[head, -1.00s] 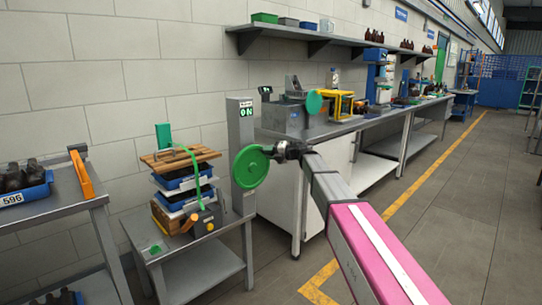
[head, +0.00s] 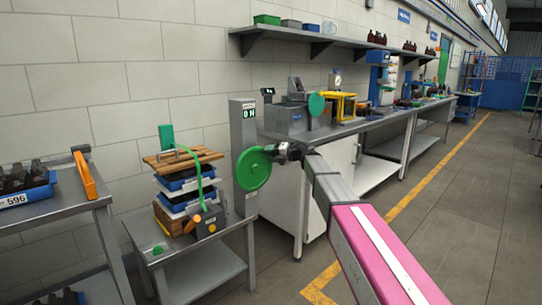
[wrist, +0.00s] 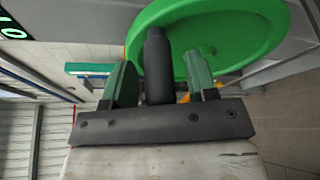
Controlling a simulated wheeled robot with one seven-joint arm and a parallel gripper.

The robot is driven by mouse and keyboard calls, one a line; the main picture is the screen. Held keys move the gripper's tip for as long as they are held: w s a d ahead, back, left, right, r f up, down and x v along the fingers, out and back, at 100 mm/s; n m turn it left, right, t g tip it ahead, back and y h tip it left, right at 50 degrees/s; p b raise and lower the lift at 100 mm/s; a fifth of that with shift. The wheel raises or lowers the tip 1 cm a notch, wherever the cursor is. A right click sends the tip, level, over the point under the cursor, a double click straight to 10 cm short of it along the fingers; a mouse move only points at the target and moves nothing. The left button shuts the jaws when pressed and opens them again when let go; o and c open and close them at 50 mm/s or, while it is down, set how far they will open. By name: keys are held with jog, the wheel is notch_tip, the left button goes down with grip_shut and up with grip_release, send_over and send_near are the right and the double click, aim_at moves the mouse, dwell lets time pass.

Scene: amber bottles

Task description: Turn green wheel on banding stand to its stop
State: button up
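The green wheel (head: 252,169) is mounted on the side of the grey banding stand post (head: 243,125), whose display reads "0 N". My gripper (head: 284,153) is at the right edge of the wheel. In the wrist view, the wheel (wrist: 235,30) fills the top behind my gripper (wrist: 160,88). A dark upright handle (wrist: 158,65) of the wheel stands between the two green fingers. The fingers are apart, and gaps show on both sides of the handle. The handle's lower end is hidden by the dark gripper bar.
A small metal table (head: 205,268) left of the post holds stacked trays, wooden boards and a green strap (head: 205,185). A long workbench (head: 330,128) runs behind my arm. The floor at right is clear.

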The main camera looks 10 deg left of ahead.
jog(key=v, duration=1)
jog(key=shift+d, duration=0.4)
jog(key=shift+s, duration=0.15)
